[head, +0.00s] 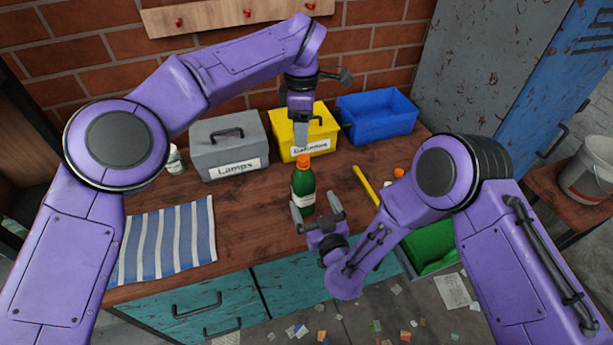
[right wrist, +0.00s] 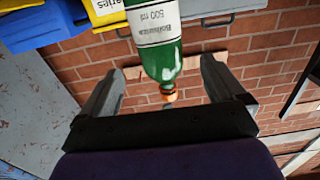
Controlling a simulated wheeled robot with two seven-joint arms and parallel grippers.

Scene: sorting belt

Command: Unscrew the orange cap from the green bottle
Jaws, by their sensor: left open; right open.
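The green bottle (head: 303,198) stands upright on the wooden table, with a white label and an orange cap (head: 303,160) on top. My left gripper (head: 302,149) is open and points down just above the cap; its fingertips are hard to make out. My right gripper (head: 316,207) is open, low in front of the bottle, with its fingers pointing towards it. In the right wrist view the bottle (right wrist: 168,62) appears upside down, between the two spread fingers and clear of both. The orange cap (right wrist: 170,97) also shows there.
Behind stand a grey "Lamps" box (head: 212,160), a yellow bin (head: 290,150) and a blue bin (head: 375,130). A yellow stick (head: 366,186) lies right of the bottle. A striped cloth (head: 165,240) lies left. A green bin (head: 432,243) is at the front right.

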